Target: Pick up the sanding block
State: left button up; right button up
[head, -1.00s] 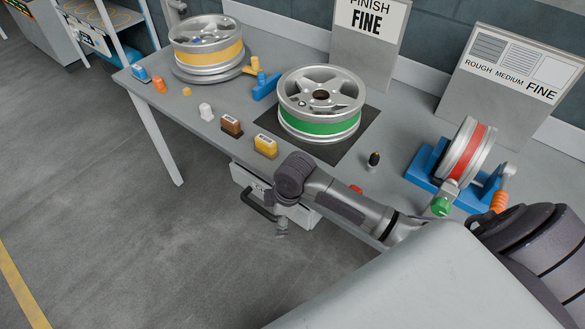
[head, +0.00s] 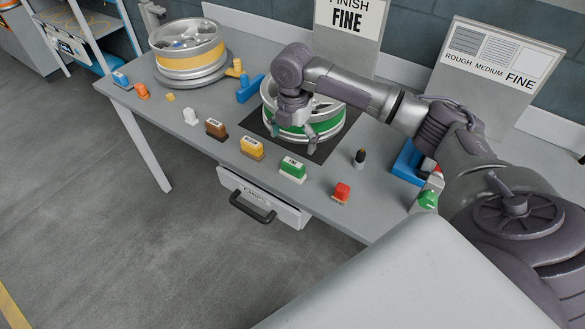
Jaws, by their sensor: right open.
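Several small blocks stand in a row along the table's front edge: a brown block (head: 216,129), a yellow block (head: 252,149) and a green block (head: 292,170), each with a pale label. The frame does not show which one the task means. My right gripper (head: 294,138) is open and points down at the front side of the green-banded wheel (head: 330,122), behind the yellow and green blocks. No block is between its fingers. It hides part of that wheel. My left gripper is not in view.
A yellow-banded wheel (head: 188,60) stands at the table's back left. A red-topped piece (head: 341,192), a dark small bottle (head: 360,157) and a white piece (head: 190,117) are near the front. A drawer (head: 262,200) hangs below.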

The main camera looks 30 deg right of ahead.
aim_at(293, 162)
notch_tip(293, 162, down, 3)
jog(key=shift+f, duration=0.2)
jog(key=shift+s+f+p, duration=0.1)
jog(key=shift+f+p, duration=0.6)
jog(key=shift+f, duration=2.05)
jog(key=c, duration=1.3)
jog(key=shift+r, duration=0.1)
notch_tip(293, 162, up, 4)
jog(key=shift+s+d+r+b, duration=0.1)
jog(key=shift+d+r+b, duration=0.05)
jog(key=shift+b, duration=0.35)
jog(key=s+d+r+b, duration=0.1)
jog(key=s+d+r, duration=0.5)
jog(key=s+d, duration=0.1)
jog(key=shift+s+d+r, duration=0.3)
jog(key=shift+s+r, duration=0.05)
jog(key=shift+s, duration=0.3)
